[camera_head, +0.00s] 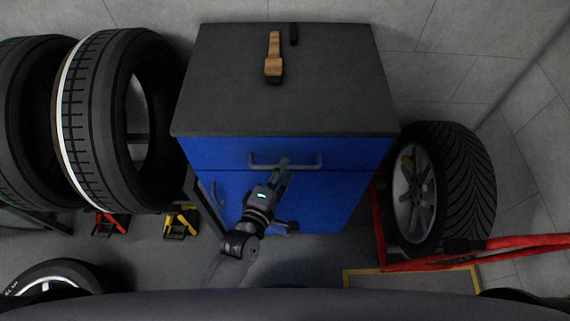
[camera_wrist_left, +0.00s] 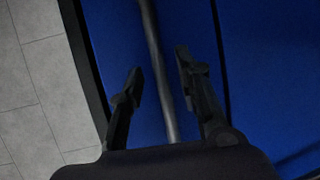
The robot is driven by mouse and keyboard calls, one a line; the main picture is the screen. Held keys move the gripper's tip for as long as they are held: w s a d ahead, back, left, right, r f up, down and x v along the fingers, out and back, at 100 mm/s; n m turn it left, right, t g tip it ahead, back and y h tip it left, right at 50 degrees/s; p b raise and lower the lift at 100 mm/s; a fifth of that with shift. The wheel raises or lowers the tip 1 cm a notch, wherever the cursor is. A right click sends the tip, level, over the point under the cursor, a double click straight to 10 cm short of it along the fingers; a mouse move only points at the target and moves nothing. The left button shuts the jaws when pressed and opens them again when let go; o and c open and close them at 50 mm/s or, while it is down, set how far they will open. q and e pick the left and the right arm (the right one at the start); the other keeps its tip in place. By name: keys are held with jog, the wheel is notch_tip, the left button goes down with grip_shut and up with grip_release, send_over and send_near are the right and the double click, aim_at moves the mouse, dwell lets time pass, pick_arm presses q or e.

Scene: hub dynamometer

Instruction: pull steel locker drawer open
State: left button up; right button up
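The steel locker (camera_head: 345,185) is a blue cabinet with a dark grey top. Its top drawer (camera_head: 215,153) has a grey bar handle (camera_head: 308,162) across the front, and the drawer front looks flush under the top. My left gripper (camera_head: 281,172) is at the middle of this handle. In the left wrist view, the handle bar (camera_wrist_left: 154,45) runs between the two spread fingers of my left gripper (camera_wrist_left: 158,72), with visible gaps on both sides. The left gripper is open. My right gripper is not in view.
A wooden-handled brush (camera_head: 273,60) and a small black item (camera_head: 294,34) lie on the locker top. Large tyres (camera_head: 110,120) stand at left. A wheel (camera_head: 440,190) and red bars (camera_head: 480,250) stand close at right. Yellow (camera_head: 181,222) and red stands are on the floor.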

pick_arm(q)
jog(key=shift+x, duration=1.05)
jog(key=shift+c, duration=0.5)
grip_shut()
